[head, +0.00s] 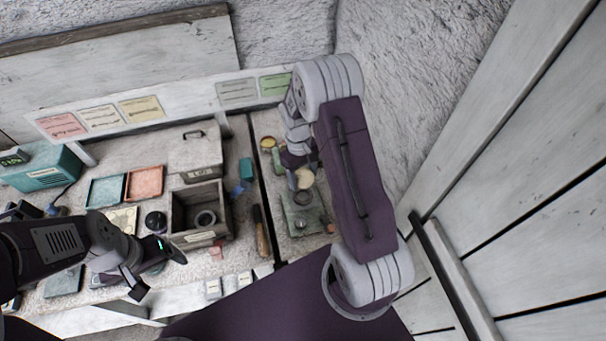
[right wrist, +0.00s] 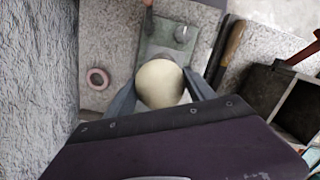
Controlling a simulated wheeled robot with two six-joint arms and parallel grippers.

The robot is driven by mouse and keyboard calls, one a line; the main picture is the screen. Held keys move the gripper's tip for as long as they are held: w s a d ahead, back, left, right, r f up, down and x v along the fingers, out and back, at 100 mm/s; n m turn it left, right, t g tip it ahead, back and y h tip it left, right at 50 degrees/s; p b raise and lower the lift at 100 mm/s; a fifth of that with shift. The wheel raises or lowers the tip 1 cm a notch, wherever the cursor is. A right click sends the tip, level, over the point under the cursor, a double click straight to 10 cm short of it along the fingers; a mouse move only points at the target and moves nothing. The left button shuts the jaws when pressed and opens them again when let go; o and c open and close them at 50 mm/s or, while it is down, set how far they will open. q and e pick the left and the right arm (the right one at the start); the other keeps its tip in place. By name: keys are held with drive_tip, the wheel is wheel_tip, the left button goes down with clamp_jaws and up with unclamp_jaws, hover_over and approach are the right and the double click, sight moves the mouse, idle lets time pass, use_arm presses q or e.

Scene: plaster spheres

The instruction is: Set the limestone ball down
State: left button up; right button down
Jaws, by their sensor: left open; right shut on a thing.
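A pale cream ball, the limestone ball (head: 304,179), is held in my right gripper (head: 299,170) at the right part of the bench. In the right wrist view the ball (right wrist: 160,83) sits between the two fingers of my right gripper (right wrist: 160,92), which is shut on it. Below it is a grey-green slab (head: 304,219) with a dark ring on it; the slab also shows in the right wrist view (right wrist: 165,35). I cannot tell how high the ball is above the slab. My left gripper (head: 158,270) is open and empty over the bench's front left.
An open grey box (head: 176,215) holds a dark ring. A wooden-handled tool (head: 261,232) lies right of it. A pink ring (right wrist: 97,79) lies beside the slab. Red (head: 145,182) and teal (head: 106,191) trays lie at left. A rough wall stands close on the right.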

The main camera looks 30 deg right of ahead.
drive_tip(key=shift+r, duration=0.1)
drive_tip(key=shift+a+f+b, duration=0.15)
drive_tip(key=shift+f+b, duration=0.35)
drive_tip(key=shift+f, duration=0.4)
wheel_tip(320, 180, down, 4)
drive_tip(key=b, duration=0.2)
drive_tip(key=shift+r+b, duration=0.1)
drive_tip(key=shift+b, duration=0.2)
drive_tip(key=shift+w, duration=0.1)
drive_tip(key=shift+f+b, duration=0.5)
drive_tip(key=shift+f, duration=0.65)
idle(0.5)
drive_tip(key=shift+c, duration=1.3)
unclamp_jaws()
